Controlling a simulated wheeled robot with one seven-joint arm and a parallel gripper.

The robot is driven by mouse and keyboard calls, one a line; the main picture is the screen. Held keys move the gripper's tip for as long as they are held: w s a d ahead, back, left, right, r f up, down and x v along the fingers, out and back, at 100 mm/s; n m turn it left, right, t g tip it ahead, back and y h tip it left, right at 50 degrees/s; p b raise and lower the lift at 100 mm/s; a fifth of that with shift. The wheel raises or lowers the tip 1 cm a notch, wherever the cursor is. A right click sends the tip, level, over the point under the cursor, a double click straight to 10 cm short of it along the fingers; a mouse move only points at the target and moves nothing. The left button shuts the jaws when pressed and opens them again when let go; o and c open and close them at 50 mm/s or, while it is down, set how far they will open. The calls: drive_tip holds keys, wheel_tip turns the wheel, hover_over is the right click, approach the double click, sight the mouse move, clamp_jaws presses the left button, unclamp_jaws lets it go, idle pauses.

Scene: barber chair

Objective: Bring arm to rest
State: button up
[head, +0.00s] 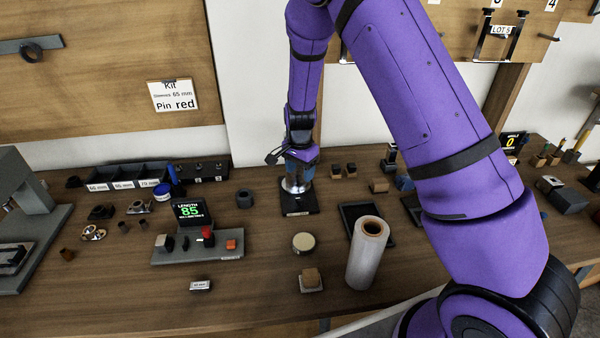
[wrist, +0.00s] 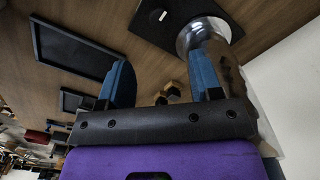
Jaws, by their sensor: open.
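My purple arm (head: 420,90) reaches from the lower right, up out of the top of the head view and down again to the back of the bench. My gripper (head: 300,172) points down there, just above or beside a silvery round piece on a black base plate (head: 299,209). In the wrist view my gripper (wrist: 161,62) shows two blue fingers spread apart with nothing held between them. The silvery round piece (wrist: 192,37) lies just beyond the right finger; whether they touch I cannot tell. The gripper partly hides this piece in the head view.
A wrapped roll (head: 367,253) stands upright near the front, beside a dark tray (head: 350,215). A length display (head: 190,211) reads 85 over a panel with knobs. Small blocks (head: 379,186) lie right of my gripper.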

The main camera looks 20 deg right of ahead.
drive_tip(key=s+d+r+n+t+y, duration=0.15)
drive_tip(key=s+r, duration=0.25)
drive_tip(key=r, duration=0.5)
drive_tip(key=s+d+r+n, duration=0.15)
drive_tip(key=s+r, duration=0.25)
drive_tip(key=r, duration=0.4)
drive_tip(key=s+r+n+t, duration=0.15)
drive_tip(key=s+r, duration=0.25)
drive_tip(key=r, duration=0.5)
drive_tip(key=s+d+r+n+t, duration=0.1)
drive_tip(key=s+d+r+n, duration=0.1)
drive_tip(key=s, duration=0.9)
drive_tip(key=s+d+r+n+t+h, duration=0.1)
drive_tip(key=s+r+n, duration=0.4)
drive_tip(key=s, duration=0.7)
wheel_tip(320, 180, up, 2)
drive_tip(key=shift+s+d+r, duration=0.2)
drive_tip(key=shift+d, duration=0.2)
